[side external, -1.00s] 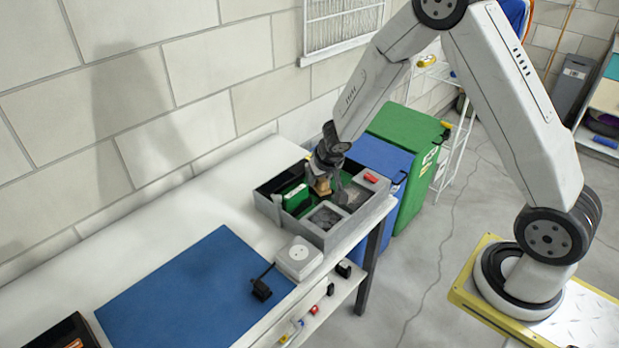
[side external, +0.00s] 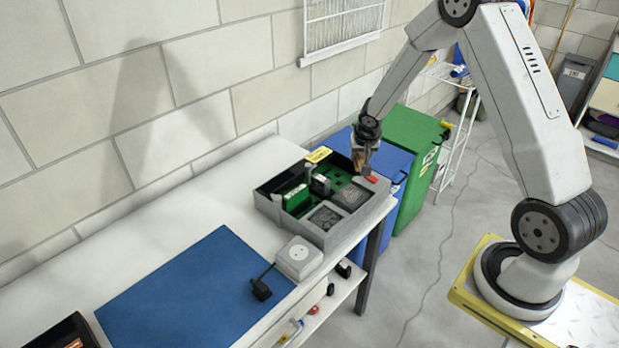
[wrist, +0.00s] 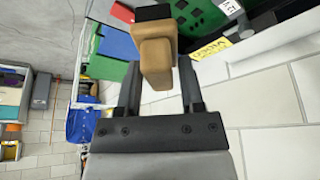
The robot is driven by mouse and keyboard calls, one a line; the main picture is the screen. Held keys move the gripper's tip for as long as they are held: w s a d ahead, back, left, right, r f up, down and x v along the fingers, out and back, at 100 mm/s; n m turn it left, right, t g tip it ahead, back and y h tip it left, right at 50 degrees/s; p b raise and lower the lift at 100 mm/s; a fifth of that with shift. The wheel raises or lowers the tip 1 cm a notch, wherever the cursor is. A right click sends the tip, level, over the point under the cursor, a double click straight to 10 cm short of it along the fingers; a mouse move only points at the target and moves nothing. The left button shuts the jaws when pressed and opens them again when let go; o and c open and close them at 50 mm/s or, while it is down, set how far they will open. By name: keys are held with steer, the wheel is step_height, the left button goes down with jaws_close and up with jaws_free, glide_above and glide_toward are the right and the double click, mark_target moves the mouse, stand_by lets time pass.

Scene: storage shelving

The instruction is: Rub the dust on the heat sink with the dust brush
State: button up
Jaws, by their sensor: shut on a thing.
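My gripper (side external: 367,150) is shut on the dust brush, whose tan wooden block (wrist: 156,62) sits between the fingers in the wrist view with its dark bristle end pointing away. In the side view the brush (side external: 359,156) is held above the back right of the grey open case (side external: 325,236). The brush appears apart from the case. Dark grey finned squares, one at the front (side external: 324,217) and one at the right (side external: 350,197), lie in the case; either may be the heat sink. Dust is too small to tell.
Inside the case are green boards (side external: 296,198) and a dark block (side external: 320,184). A yellow label (side external: 318,155) is at its back edge. A white socket box (side external: 298,258) stands in front, beside a blue mat (side external: 195,290). Blue and green bins (side external: 413,140) stand to the right.

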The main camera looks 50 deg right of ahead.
steer(key=shift+f, duration=3.55)
steer(key=shift+a+f, duration=0.15)
steer(key=shift+a, duration=0.15)
jaws_close()
steer(key=shift+a, duration=3.25)
steer(key=shift+d, duration=3.55)
steer(key=shift+s, duration=0.5)
steer(key=shift+a, duration=3.5)
steer(key=shift+d, duration=3.5)
steer(key=shift+r, duration=4.05)
